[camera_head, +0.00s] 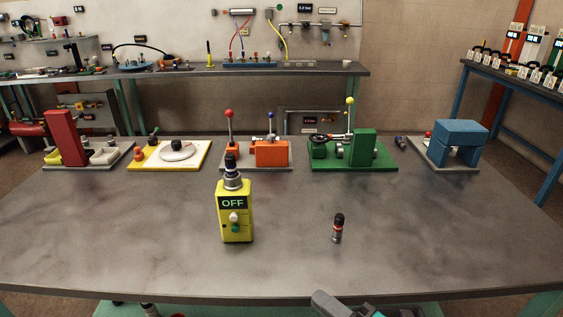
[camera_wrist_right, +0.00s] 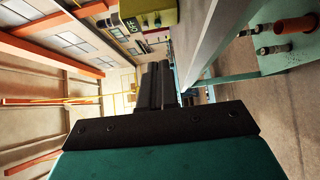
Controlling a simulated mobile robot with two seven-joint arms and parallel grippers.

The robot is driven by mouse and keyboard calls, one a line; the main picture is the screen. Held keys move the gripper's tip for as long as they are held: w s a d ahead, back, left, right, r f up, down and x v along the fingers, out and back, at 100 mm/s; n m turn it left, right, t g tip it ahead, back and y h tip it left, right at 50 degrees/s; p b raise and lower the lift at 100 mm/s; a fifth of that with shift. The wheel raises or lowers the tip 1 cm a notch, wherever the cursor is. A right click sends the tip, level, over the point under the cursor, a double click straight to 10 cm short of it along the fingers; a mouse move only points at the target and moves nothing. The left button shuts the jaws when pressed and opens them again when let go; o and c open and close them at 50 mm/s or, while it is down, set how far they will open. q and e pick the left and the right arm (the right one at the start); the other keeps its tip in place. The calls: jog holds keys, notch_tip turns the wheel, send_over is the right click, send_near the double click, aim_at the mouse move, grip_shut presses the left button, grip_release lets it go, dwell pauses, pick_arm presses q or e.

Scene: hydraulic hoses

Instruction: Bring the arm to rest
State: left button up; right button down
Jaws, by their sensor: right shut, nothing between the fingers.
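My right gripper (camera_head: 324,299) shows only in part at the bottom edge of the head view, low at the table's front edge. In the right wrist view its two dark fingers (camera_wrist_right: 155,72) lie side by side, shut and empty. The view there is turned on its side. My left gripper is in neither view. A yellow box (camera_head: 235,215) marked OFF stands upright on the grey table (camera_head: 430,225), with a dark fitting on top. A small black and red cylinder (camera_head: 338,228) stands to its right. The right gripper is apart from both.
Along the table's back stand a red block station (camera_head: 64,136), a yellow plate (camera_head: 190,161), an orange block (camera_head: 271,153), a green station (camera_head: 362,148) and a blue block (camera_head: 460,143). The table's front middle is clear. The table edge (camera_wrist_right: 213,40) runs beside the fingers in the wrist view.

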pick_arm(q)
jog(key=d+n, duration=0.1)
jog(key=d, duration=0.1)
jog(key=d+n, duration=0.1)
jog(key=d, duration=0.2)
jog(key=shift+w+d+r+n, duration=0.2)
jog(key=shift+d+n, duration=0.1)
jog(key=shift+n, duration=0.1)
pick_arm(e)
jog(key=s+d+f+m+g+h, duration=0.1)
jog(key=s+d+f+m+h, duration=0.3)
jog(key=m, duration=0.8)
jog(key=s+d+f+m+g+h, duration=0.1)
jog(key=s+d+f+m+h, duration=0.4)
jog(key=f+m, duration=0.4)
jog(key=m+h, duration=0.1)
jog(key=m, duration=0.2)
jog(key=shift+d+f+h, duration=0.25)
jog(key=shift+d+h, duration=0.05)
jog(key=shift+d, duration=0.1)
